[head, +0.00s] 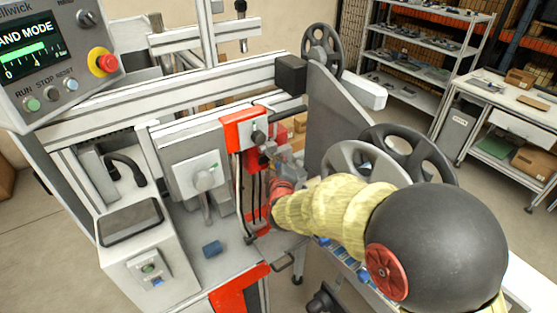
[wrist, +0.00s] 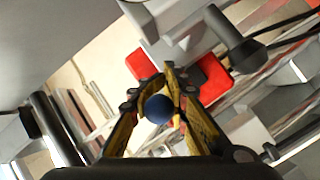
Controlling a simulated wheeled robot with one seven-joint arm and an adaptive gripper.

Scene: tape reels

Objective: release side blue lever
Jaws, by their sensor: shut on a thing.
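The blue lever shows as a round dark blue knob (wrist: 158,108) in the wrist view. It sits between the two yellow-and-black fingers of my gripper (wrist: 174,80), which is shut on it. The fingertips converge just beyond the knob. The lever's shaft is hidden behind the knob and fingers. In the head view my gripper (head: 283,186) is at the red-framed unit of the machine, and I cannot make out the knob there.
A red frame (head: 238,132) and a grey plate with a handle (head: 205,178) stand left of my gripper. Dark spoked reels (head: 410,150) stand close to my arm. A control panel (head: 62,60) is at upper left.

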